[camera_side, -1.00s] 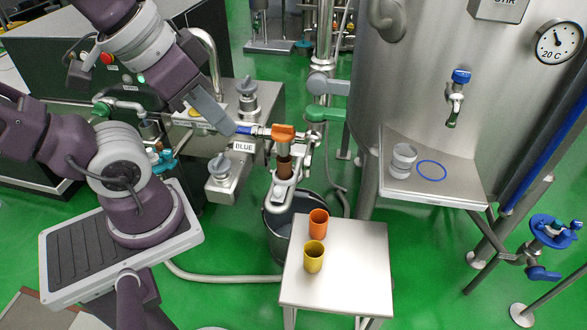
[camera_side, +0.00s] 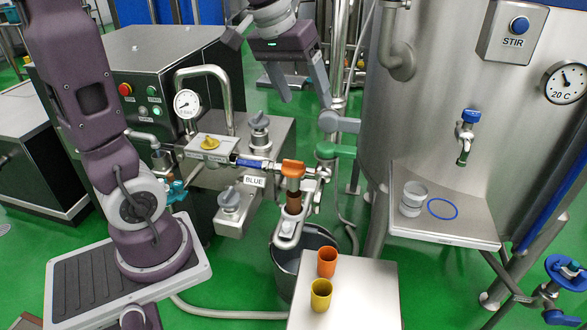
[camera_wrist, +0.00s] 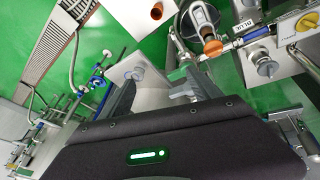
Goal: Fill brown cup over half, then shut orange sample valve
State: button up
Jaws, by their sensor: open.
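The brown cup (camera_side: 293,203) stands upright in a steel holder under the sample valve with the orange handle (camera_side: 292,168). The cup's inside and fill level cannot be made out. The orange handle also shows in the wrist view (camera_wrist: 213,47). A blue lever (camera_side: 250,163) lies along the pipe left of the orange handle, by the BLUE label. My gripper (camera_side: 305,100) is open and empty, with its fingers pointing down. In the side view it appears above and behind the orange valve, apart from it.
An orange cup (camera_side: 327,262) and a yellow cup (camera_side: 321,294) stand on a small steel table (camera_side: 365,290). A bucket (camera_side: 288,268) is below the holder. A green valve handle (camera_side: 335,150) is close right of the orange valve. The large tank (camera_side: 430,100) bounds the right.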

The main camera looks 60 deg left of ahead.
jog(key=shift+o, duration=0.5)
jog(key=w+a+f+n, duration=0.2)
jog(key=w+a, duration=0.3)
jog(key=a, duration=0.3)
jog(key=shift+w+f+g+y, duration=0.3)
jog(key=shift+w+f+g, duration=0.1)
jog(key=shift+f, duration=0.5)
jog(key=n+g+y, duration=0.1)
jog(key=n, duration=0.1)
send_over(293, 161)
notch_tip(293, 161, down, 10)
notch_tip(293, 161, down, 19)
jog(key=g+h, duration=0.1)
jog(key=g, duration=0.1)
jog(key=shift+g, duration=0.3)
jog(key=c, duration=1.4)
